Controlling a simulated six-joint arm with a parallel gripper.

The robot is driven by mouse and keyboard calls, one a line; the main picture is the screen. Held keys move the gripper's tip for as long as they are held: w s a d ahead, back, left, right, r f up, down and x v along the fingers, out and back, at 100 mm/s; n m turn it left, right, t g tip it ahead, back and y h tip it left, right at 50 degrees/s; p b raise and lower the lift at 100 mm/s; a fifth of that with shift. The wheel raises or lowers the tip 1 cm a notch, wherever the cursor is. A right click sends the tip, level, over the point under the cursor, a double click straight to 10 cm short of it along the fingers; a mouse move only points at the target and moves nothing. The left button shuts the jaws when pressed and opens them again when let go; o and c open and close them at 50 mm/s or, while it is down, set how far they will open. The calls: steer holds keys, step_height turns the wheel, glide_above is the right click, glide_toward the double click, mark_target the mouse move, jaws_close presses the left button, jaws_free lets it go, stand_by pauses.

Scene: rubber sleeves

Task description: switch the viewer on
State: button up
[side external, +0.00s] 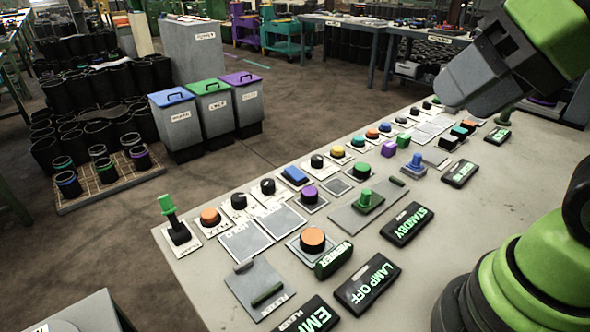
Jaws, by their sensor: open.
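A dark green block lettered VIEWER (334,260) stands on the grey panel. Directly up and left of it is a large orange round knob or button (312,239) on a grey square plate. I cannot tell whether the two belong together. My gripper (449,96) is at the upper right, above the far part of the panel, well apart from the VIEWER block. It is open, with nothing seen between its fingers; the fingers are hard to make out at this angle.
Black signs STANDBY (407,223) and LAMP OFF (367,283) lie right of the VIEWER block. A green lever (175,219) stands at the panel's left corner. The panel's right (470,210) is bare.

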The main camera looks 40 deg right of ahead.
steer(key=shift+w+r, duration=0.15)
steer(key=shift+w, duration=0.25)
steer(key=c, duration=0.3)
steer(key=shift+n+g+h, duration=0.3)
steer(key=shift+g, duration=0.1)
steer(key=w, duration=0.2)
steer(key=w+r, duration=0.1)
steer(key=w, duration=0.2)
steer(key=shift+w+d+r, duration=0.2)
steer(key=shift+w+d, duration=0.15)
steer(key=shift+d, duration=0.05)
jaws_close()
steer(key=w+d+f+n+g, duration=0.1)
steer(key=w+d+f, duration=0.15)
steer(key=w, duration=0.65)
steer(key=w+d+f+n, duration=0.1)
steer(key=w+f, duration=0.3)
steer(key=w, duration=0.4)
steer(key=w+d+f+n+g+h, duration=0.1)
steer(key=w+d+f, duration=0.1)
steer(key=w+f, duration=0.5)
steer(key=shift+w+f, duration=0.15)
steer(key=shift+f, duration=1.35)
